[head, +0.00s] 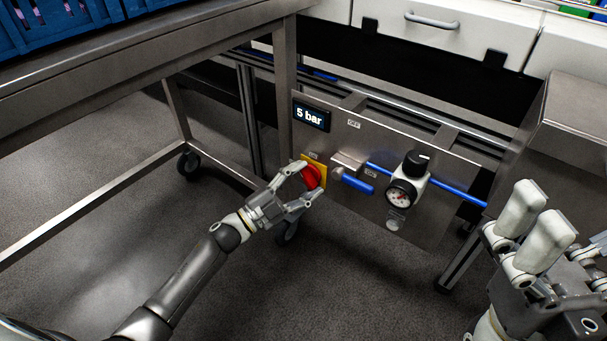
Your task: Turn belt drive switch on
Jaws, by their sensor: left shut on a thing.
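The red rotary switch (312,177) sits on a yellow plate (319,164) on the steel panel (431,204), below the display. I take it for the belt drive switch; its small label is too small to read. My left gripper (309,182) reaches it from the lower left, with its fingers on either side of the red knob, shut on it. The fingers cover part of the knob, so its exact turn angle is unclear. My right gripper (534,222) is at the lower right, away from the panel, and its finger gap is hard to judge.
On the panel are a "5 bar" display (311,115), a blue-handled valve (357,183) and a black-topped regulator with gauge (406,183). A wheeled steel table (150,50) with blue crates (75,22) stands at left. The floor below is clear.

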